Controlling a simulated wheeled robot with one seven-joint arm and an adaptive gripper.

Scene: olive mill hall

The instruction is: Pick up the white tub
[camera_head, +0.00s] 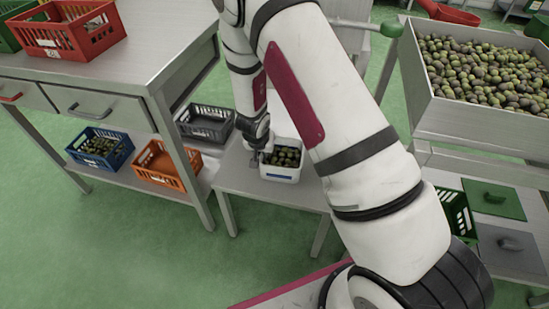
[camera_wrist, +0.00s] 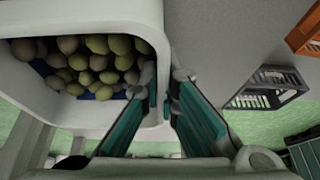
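The white tub (camera_head: 281,174) stands on a small low grey table (camera_head: 255,190), upright and holding green and dark olives. A blue patch shows on its near side. My gripper (camera_head: 257,157) is at the tub's left edge in the head view, partly dark and small there. In the wrist view, the tub (camera_wrist: 90,118) fills the left half. The two teal-padded fingers of my gripper (camera_wrist: 163,88) straddle its wall, one inside above the olives and one outside. They are close together, with the wall between them. The head view shows no clear gap under the tub.
A black crate (camera_head: 206,123) is left of the low table, beside an orange crate (camera_head: 166,165) and a blue crate (camera_head: 100,148) on the bench's lower shelf. A red crate (camera_head: 70,32) is on top. A large olive bin (camera_head: 470,112) stands right. Green floor is open in front.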

